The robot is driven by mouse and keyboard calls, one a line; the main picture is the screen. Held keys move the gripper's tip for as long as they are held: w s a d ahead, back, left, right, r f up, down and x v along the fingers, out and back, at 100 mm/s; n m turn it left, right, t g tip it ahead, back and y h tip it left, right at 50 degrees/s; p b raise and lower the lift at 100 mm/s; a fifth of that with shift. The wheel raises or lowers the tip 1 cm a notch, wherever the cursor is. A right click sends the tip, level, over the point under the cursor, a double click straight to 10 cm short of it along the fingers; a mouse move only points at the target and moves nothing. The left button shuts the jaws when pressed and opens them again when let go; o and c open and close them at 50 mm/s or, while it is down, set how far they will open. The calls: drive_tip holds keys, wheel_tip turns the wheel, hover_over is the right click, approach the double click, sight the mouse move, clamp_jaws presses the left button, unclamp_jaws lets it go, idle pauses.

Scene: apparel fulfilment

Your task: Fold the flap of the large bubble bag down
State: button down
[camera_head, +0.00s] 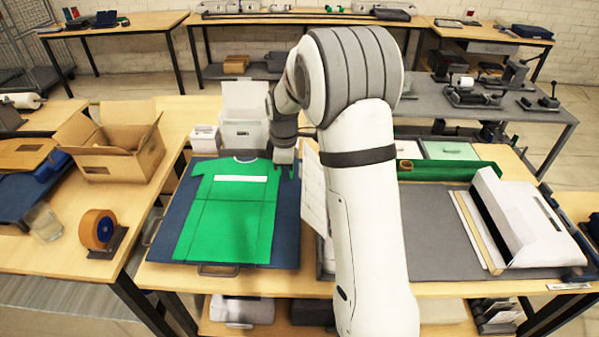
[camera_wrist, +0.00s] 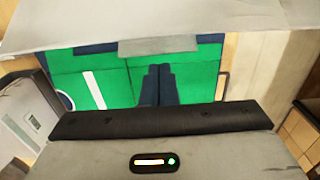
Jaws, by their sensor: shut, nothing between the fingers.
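I cannot surely pick out the large bubble bag. A large white item (camera_head: 522,222) with a raised side and a dark slot lies on the right grey mat; whether it is the bag or has a flap is unclear. A white panel (camera_head: 313,190) stands tilted beside my arm, partly hidden by it. My gripper (camera_head: 285,171) points down over the right side of a green shirt (camera_head: 226,215), apart from both white things. In the wrist view its dark fingers (camera_wrist: 158,84) are together and empty above the shirt, which has a white stripe.
The shirt lies flat on a blue board (camera_head: 180,215) with handles. An open cardboard box (camera_head: 115,150), a tape dispenser (camera_head: 98,232) and a glass (camera_head: 43,222) stand on the left table. White bins (camera_head: 243,130) stand behind the board. My arm hides the table's middle.

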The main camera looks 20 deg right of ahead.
drive_tip(key=shift+d, duration=0.1)
idle(0.4)
drive_tip(key=s+d, duration=0.3)
drive_tip(key=d, duration=0.6)
drive_tip(key=s+d+b, duration=0.1)
drive_tip(key=s+d, duration=0.2)
drive_tip(key=d, duration=0.6)
drive_tip(key=shift+f+b, duration=0.15)
drive_tip(key=shift+b, duration=0.15)
drive_tip(key=shift+f+b, duration=1.45)
drive_tip(key=shift+f, duration=0.55)
wheel_tip(320, 180, up, 8)
drive_tip(key=p, duration=0.5)
drive_tip(key=shift+r+p, duration=0.25)
drive_tip(key=shift+p, duration=0.05)
drive_tip(key=shift+w, duration=0.1)
